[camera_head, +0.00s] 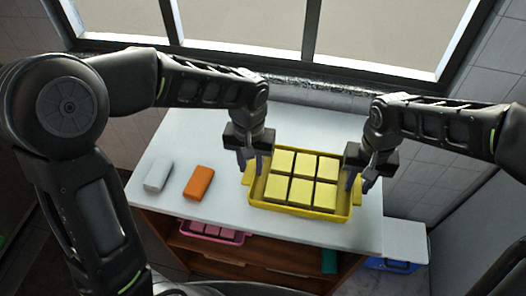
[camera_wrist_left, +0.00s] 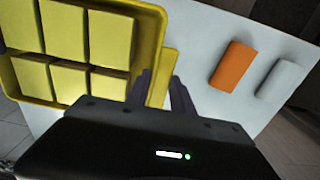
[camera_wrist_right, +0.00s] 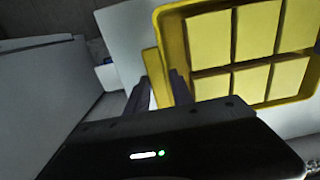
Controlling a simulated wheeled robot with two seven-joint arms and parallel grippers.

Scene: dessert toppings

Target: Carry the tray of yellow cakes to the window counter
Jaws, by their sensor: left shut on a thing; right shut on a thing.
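A yellow tray (camera_head: 300,210) holding several yellow cakes (camera_head: 303,166) in two rows is at the white counter top under the window. My left gripper (camera_head: 253,168) is shut on the tray's left handle. In the left wrist view the fingers (camera_wrist_left: 160,88) stand at the yellow handle (camera_wrist_left: 168,66). My right gripper (camera_head: 358,180) is shut on the right handle. In the right wrist view its fingers (camera_wrist_right: 158,90) straddle the tray's handle (camera_wrist_right: 153,66). The tray looks level; I cannot tell whether it touches the counter.
The white counter (camera_head: 210,150) also bears a white block (camera_head: 158,174) and an orange block (camera_head: 198,182), left of the tray. A pink tray (camera_head: 212,231) sits on the wooden shelf below. A blue container (camera_head: 390,264) is at lower right. The window (camera_head: 250,22) is behind.

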